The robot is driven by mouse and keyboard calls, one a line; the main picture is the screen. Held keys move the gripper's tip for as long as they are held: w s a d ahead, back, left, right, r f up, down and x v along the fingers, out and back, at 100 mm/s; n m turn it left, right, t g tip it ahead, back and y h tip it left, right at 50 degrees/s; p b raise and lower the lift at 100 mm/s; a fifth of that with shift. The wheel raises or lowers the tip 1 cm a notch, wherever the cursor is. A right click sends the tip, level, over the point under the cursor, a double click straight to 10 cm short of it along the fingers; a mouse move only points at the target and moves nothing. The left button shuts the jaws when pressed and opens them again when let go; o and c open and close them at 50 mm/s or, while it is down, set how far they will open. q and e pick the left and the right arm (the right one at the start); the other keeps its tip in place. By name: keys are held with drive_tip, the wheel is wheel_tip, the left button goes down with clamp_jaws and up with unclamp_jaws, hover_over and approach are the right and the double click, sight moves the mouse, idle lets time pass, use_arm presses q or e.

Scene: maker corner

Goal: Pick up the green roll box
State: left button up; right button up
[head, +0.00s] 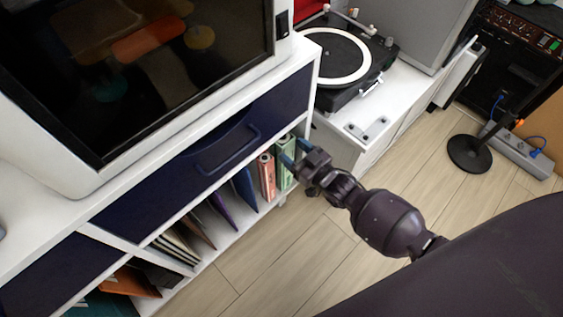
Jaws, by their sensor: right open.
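The green roll box (284,174) stands upright at the right end of the shelf under the dark drawer, next to a red roll box (266,176). My right gripper (294,152) is open, with its blue-tipped fingers at the upper part of the green box. One finger overlaps the box in the picture and hides a bit of it. I cannot tell whether the fingers touch it. My left gripper is not in view.
The drawer (184,170) with its handle is just above the shelf. Several thin folders lean left of the boxes. A turntable (345,62) sits on a white cabinet to the right. A black round-based stand (470,153) is on the open wood floor (300,250).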

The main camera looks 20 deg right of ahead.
sight(289, 148)
drive_tip(key=w, duration=0.1)
drive_tip(key=w+a+f+b, duration=0.1)
drive_tip(key=w, duration=0.1)
drive_tip(key=shift+a, duration=0.1)
drive_tip(key=shift+w+a+r, duration=0.1)
drive_tip(key=shift+w+r, duration=0.05)
drive_tip(key=shift+w, duration=0.15)
drive_tip(key=c, duration=1)
drive_tip(key=shift+r, duration=0.1)
